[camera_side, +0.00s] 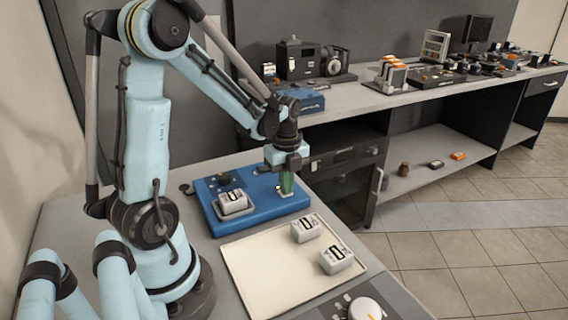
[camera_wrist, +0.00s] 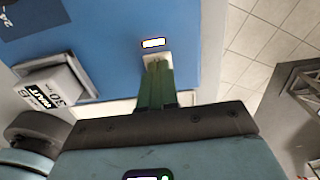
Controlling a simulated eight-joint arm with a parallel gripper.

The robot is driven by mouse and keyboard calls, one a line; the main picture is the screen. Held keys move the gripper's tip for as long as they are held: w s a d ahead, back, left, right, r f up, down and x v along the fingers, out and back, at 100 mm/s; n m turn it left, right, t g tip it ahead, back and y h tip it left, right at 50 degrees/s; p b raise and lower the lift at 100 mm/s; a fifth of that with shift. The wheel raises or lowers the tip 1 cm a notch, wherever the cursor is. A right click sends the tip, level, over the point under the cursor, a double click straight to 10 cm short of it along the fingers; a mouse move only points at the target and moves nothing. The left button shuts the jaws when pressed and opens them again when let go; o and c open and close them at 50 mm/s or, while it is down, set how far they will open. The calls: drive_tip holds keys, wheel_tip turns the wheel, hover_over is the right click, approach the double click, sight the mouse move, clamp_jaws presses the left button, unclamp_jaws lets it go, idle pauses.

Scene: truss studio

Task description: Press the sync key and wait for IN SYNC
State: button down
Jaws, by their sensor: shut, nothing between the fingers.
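The blue unit (camera_side: 262,207) lies flat on the bench, and its top also fills the upper part of the wrist view (camera_wrist: 120,25). My gripper (camera_side: 287,188) points down over the unit's right part, with its green fingers closed together and empty. In the wrist view the fingertips (camera_wrist: 157,66) are at a pale key (camera_wrist: 157,57), partly hidden by them; I cannot tell whether they touch it or press it. A small lit window (camera_wrist: 153,43) with an orange rim sits just beyond the key. I cannot read any IN SYNC text.
A cream tray (camera_side: 262,272) in front holds two similar blocks (camera_side: 305,229), (camera_side: 336,260). A white dial (camera_side: 366,309) is at the front edge. A long back bench (camera_side: 400,103) carries equipment.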

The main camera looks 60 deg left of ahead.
drive_tip(key=shift+f, duration=0.45)
wheel_tip(320, 180, up, 15)
drive_tip(key=shift+f, duration=0.15)
idle(0.5)
idle(0.6)
drive_tip(key=s+d+f+n+t, duration=0.2)
drive_tip(key=d+n+t, duration=0.5)
drive_tip(key=d+n, duration=0.7)
drive_tip(key=shift+d+f+n, duration=0.4)
drive_tip(key=shift+f+n, duration=0.3)
drive_tip(key=shift+n, duration=1.3)
drive_tip(key=shift+s, duration=0.1)
idle(2.2)
